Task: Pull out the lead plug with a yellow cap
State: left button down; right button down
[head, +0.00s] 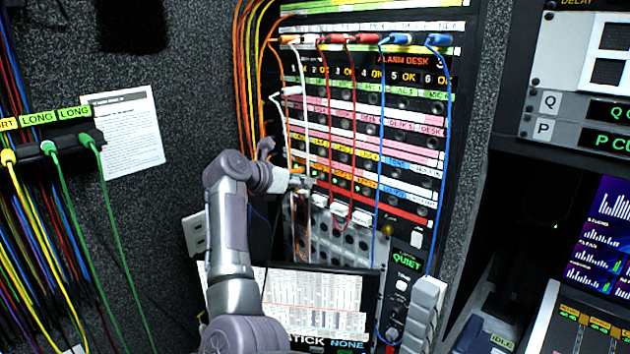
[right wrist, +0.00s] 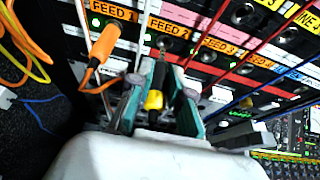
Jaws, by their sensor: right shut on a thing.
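The lead plug with a yellow cap (right wrist: 153,100) is between the teal fingers of my right gripper (right wrist: 160,98) in the right wrist view. Its dark body points toward the panel, and a metal tip shows near the FEED 2 label. I cannot tell whether any of the tip is still inside a jack. In the head view my right gripper (head: 300,183) is at the lower left of the patch panel (head: 345,248); the plug is hidden or too small to make out there. My left gripper is not in view.
An orange plug (right wrist: 103,46) sits by the FEED 1 label, its cable close to my right gripper. White, red and blue cables hang across the panel. A screen (head: 320,302) stands below. Green and yellow cables hang from a holder (head: 65,138) at left.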

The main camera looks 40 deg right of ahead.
jog(key=shift+s+a+b, duration=0.15)
jog(key=shift+a+b, duration=0.35)
jog(key=shift+a, duration=0.8)
jog(key=shift+a, duration=0.1)
jog(key=shift+s+a+b, duration=0.1)
jog(key=shift+a+b, duration=0.65)
jog(key=shift+a, duration=0.65)
